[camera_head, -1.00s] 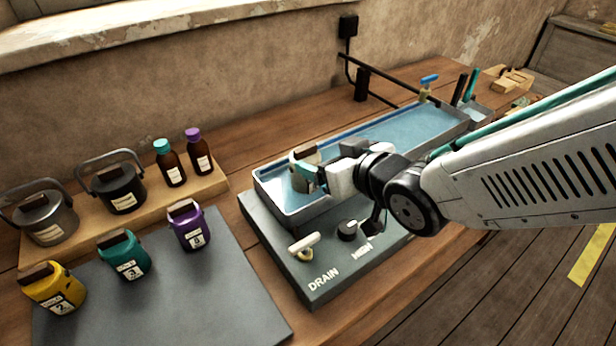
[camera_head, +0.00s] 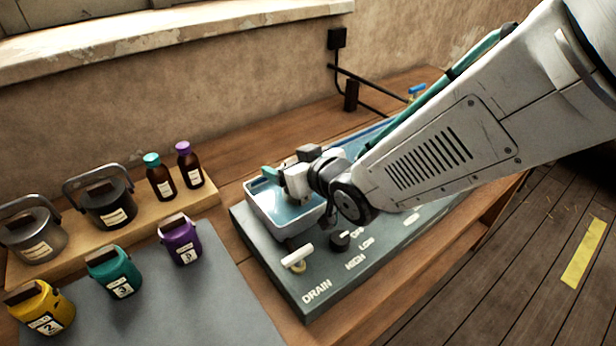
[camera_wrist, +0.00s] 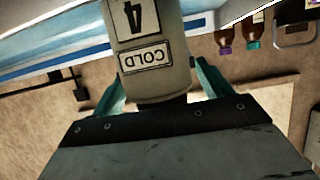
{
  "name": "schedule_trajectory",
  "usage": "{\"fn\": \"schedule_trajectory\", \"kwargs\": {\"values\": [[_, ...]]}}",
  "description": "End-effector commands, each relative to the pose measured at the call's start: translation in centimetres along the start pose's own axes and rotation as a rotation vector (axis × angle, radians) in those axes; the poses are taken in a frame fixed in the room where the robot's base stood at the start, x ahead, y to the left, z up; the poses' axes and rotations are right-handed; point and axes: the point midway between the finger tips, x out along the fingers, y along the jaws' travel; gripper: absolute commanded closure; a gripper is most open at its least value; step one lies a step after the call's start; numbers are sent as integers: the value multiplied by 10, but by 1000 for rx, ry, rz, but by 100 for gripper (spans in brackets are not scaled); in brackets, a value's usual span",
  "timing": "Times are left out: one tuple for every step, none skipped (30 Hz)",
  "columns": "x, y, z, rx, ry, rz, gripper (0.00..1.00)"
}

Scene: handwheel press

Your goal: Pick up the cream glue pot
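The cream glue pot (camera_wrist: 155,60), with labels reading "4" and "COLD", fills the middle top of the wrist view. In the head view the pot (camera_head: 297,181) is in the near left end of the blue water trough, partly hidden by my gripper. My gripper (camera_wrist: 160,85) has its teal fingers on either side of the pot's dark handle end. The fingers look spread, with a slight gap on the right side. One teal fingertip (camera_head: 270,173) sticks out to the left of the pot in the head view. Contact with the pot cannot be made out.
The trough (camera_head: 262,208) stands on a grey unit with a DRAIN lever (camera_head: 297,256) and a dark knob (camera_head: 340,240) in front. Yellow (camera_head: 40,308), teal (camera_head: 115,272) and purple (camera_head: 181,240) pots stand on a grey mat. Two dark kettles and two brown bottles stand behind.

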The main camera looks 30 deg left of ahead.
Motion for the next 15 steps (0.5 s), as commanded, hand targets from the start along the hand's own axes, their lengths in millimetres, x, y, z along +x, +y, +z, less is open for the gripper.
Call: {"fn": "schedule_trajectory", "kwargs": {"values": [[0,0,0,0,0,0,37],[0,0,0,0,0,0,45],[0,0,0,0,0,0,56],[0,0,0,0,0,0,65],[0,0,0,0,0,0,73],[0,0,0,0,0,0,84],[0,0,0,0,0,0,93],[0,0,-1,0,2,0,98],[0,0,-1,0,2,0,98],[0,0,-1,0,1,0,98],[0,0,-1,0,1,0,98],[0,0,-1,0,1,0,98],[0,0,-1,0,1,0,98],[-1,0,-1,0,2,0,98],[-1,0,-3,0,2,0,98]]}}
